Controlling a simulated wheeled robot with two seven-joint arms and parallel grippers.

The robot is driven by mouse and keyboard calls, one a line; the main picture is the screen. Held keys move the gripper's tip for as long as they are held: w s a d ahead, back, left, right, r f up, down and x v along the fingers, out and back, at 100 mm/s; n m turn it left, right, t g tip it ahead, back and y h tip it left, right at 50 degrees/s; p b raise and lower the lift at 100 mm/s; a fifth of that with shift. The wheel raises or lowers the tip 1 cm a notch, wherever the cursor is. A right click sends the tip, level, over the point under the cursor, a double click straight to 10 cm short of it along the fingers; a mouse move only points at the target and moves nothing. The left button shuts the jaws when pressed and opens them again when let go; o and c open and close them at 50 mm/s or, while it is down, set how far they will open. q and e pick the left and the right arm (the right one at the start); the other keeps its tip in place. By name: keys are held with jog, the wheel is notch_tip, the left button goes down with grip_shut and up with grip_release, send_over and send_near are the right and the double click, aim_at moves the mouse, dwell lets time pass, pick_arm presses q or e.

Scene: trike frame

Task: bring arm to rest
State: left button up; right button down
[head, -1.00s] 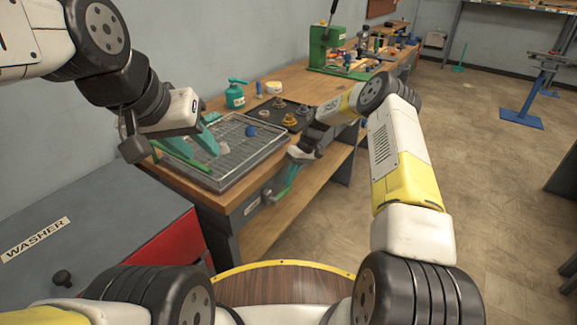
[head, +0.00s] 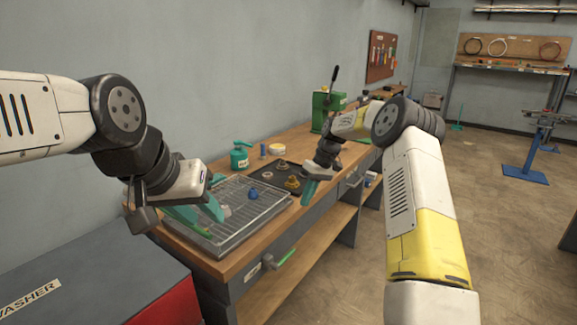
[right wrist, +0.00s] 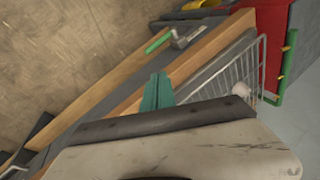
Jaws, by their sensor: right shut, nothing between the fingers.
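My right arm reaches over the front of the workbench (head: 318,212). Its gripper (head: 309,192) has teal fingers pointing down, shut and empty, in front of a black tray in the head view. In the right wrist view the fingers (right wrist: 157,92) lie together with nothing between them, against the bench front. My left gripper (head: 198,212) has its two teal fingers apart, over the left part of a wire-rack tray (head: 262,222). I see nothing held between them, though a white piece (head: 226,211) lies close by on the rack.
A blue piece (head: 252,193) lies on the rack. The black tray (head: 318,168) holds brass parts (head: 292,183). A teal bottle (head: 239,160) and tub (head: 277,149) stand behind. A green-handled metal fitting (head: 272,262) protrudes from the bench front. A grey washer (head: 85,280) stands left.

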jog(key=s+d+r+m+t+h, duration=0.1)
jog(key=s+d+r+t, duration=0.1)
jog(key=s+r, duration=0.75)
jog(key=s+d+r+m+t+h, duration=0.1)
jog(key=s+r+t, duration=0.1)
jog(key=s+r, duration=0.75)
jog(key=s+d+m+t, duration=0.1)
jog(key=s+m, duration=0.1)
jog(key=s, duration=0.7)
jog(key=s+d+r+m+t, duration=0.1)
jog(key=s+d+m+t, duration=0.1)
jog(key=s, duration=0.8)
jog(key=shift+s+d+r+t, duration=0.2)
jog(key=shift+d+r+t, duration=0.05)
jog(key=shift+r+t, duration=0.05)
